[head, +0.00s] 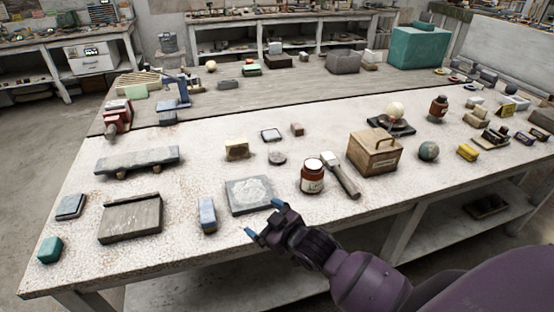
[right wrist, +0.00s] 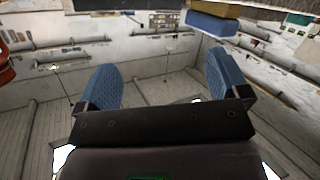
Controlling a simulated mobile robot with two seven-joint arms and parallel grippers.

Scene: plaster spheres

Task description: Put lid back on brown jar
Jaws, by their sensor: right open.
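The brown jar (head: 312,180) stands upright on the white table, with a pale label and a light, open-looking top. A small round grey disc (head: 277,158) lies flat to its upper left; it may be the lid, but I cannot tell for sure. My right gripper (head: 264,220) is open and empty at the table's front edge, left of and nearer than the jar. Its two blue fingers stand apart in the right wrist view (right wrist: 162,85), with nothing between them. My left gripper is not in view.
A hammer-like tool (head: 341,176) lies right beside the jar, and a wooden box (head: 374,155) stands further right. A grey slab with white powder (head: 249,195) lies left of the jar. A second brown jar (head: 438,106) stands at the back right.

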